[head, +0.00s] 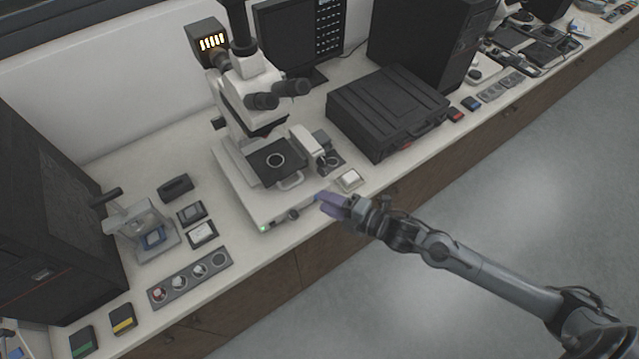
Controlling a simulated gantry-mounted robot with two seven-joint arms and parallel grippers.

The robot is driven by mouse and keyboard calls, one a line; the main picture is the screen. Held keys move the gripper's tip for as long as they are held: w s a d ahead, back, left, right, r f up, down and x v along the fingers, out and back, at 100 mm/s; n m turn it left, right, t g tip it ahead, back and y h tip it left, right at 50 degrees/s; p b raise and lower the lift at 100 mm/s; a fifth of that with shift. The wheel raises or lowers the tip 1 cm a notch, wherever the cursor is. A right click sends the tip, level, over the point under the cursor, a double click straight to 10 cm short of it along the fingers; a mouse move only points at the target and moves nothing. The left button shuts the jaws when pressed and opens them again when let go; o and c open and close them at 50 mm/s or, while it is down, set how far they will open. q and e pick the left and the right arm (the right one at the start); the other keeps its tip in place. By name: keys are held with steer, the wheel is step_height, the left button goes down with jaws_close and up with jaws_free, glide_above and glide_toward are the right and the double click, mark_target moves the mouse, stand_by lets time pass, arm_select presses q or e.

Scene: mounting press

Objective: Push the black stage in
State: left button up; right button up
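The black stage (264,166) is a flat dark plate with a pale ring on it, on the white microscope (244,190) below its eyepieces. A light curved handle (291,182) shows at its front edge. My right gripper (328,203), with purple fingers, is in front of and to the right of the stage, by the counter's front edge, apart from the stage in the picture. Its fingers appear close together, and whether there is a gap between them is unclear. My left gripper is not in view.
A white device (308,146) stands right of the stage, with a small white dish (349,180) near it. A black case (386,112) lies further right. A clear-walled press (148,232) and a sample tray (189,277) are to the left.

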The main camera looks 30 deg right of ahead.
mark_target(294, 184)
steer(key=x, duration=0.7)
steer(key=r+x, duration=0.1)
steer(key=x, duration=0.3)
steer(key=shift+w, duration=0.35)
jaws_close()
steer(key=shift+d+f, duration=0.1)
